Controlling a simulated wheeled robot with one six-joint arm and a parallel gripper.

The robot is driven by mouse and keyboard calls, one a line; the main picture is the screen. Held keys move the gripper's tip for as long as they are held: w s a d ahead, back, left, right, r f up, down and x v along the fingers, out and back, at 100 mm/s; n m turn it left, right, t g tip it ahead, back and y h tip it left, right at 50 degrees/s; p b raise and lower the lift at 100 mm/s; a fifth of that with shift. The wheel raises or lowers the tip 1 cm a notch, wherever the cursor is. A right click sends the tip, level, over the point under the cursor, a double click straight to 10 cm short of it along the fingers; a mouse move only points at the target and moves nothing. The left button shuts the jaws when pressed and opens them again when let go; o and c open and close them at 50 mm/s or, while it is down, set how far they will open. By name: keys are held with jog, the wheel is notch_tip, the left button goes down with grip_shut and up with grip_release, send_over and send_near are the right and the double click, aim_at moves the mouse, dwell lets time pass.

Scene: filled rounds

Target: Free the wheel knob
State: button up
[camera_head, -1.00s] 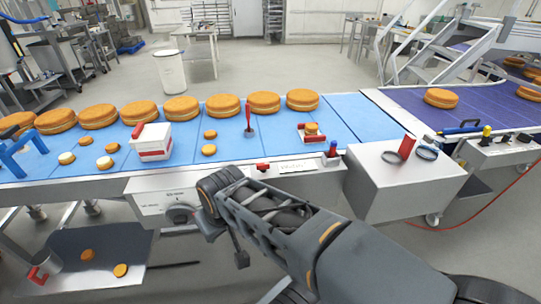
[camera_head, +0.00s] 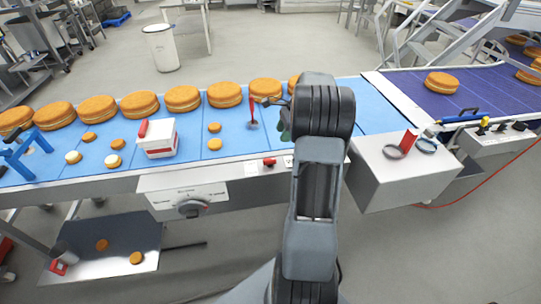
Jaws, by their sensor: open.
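A dark round knob (camera_head: 192,208) sits on the pale front panel (camera_head: 165,201) below the belt's near edge. Nothing I can see touches its face, though its fine detail is too small to tell. My gripper (camera_head: 277,115) is over the blue belt, well up and right of the knob, partly hidden by my wrist. It appears empty. A red upright stick (camera_head: 252,107) on a small round base stands on the belt just left of my gripper; I cannot tell whether they touch.
Large filled rounds (camera_head: 184,98) line the belt's far side (camera_head: 225,168). A white and red box (camera_head: 158,138) and small rounds (camera_head: 214,143) lie nearer. A red button (camera_head: 269,162) is on the front rail. A grey box (camera_head: 405,180) stands right. A low tray (camera_head: 85,255) is below left.

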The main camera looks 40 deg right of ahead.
aim_at(270, 159)
jog(key=p+x, duration=0.2)
jog(key=x, duration=1.1)
jog(key=shift+f, duration=0.35)
jog(key=shift+c, duration=0.3)
jog(key=shift+d, duration=0.1)
grip_shut()
